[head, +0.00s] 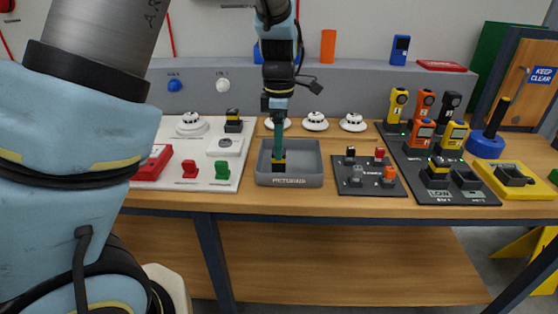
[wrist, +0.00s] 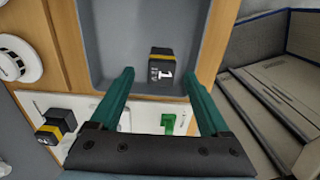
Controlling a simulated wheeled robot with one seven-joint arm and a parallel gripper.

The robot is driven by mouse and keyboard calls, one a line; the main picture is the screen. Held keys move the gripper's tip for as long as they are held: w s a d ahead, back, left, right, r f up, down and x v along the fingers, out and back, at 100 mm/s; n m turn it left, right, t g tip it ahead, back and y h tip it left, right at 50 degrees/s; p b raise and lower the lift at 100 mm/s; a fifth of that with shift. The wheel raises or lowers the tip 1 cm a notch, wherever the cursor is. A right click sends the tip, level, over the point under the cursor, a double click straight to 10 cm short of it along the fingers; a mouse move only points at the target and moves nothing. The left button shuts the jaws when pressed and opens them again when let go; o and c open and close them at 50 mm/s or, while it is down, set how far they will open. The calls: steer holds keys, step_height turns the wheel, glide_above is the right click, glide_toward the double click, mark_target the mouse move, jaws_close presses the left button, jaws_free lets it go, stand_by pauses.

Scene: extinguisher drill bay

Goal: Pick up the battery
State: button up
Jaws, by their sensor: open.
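A black battery (head: 279,164) with a yellow stripe stands in the grey tray (head: 316,180) on the bench. In the wrist view the battery (wrist: 162,66) shows a white mark like a 1, inside the tray (wrist: 119,50). My gripper (head: 279,150) points down over the tray, close above the battery, and hides part of it. In the wrist view my gripper (wrist: 159,78) is open, with its green fingers spread to either side of the battery's near end. I cannot tell how far the tips are above it.
A similar battery (head: 233,121) sits on the white board (head: 236,176) to the left; it also shows in the wrist view (wrist: 58,123). Another black and yellow block (head: 437,172) is on the dark charger panel (head: 462,197) at right. White detectors (head: 315,121) stand behind the tray.

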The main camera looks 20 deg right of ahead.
mark_target(279, 162)
steer(key=shift+s+a+f+p, duration=0.1)
steer(key=shift+f+p, duration=0.2)
steer(key=shift+f, duration=1.55)
jaws_close()
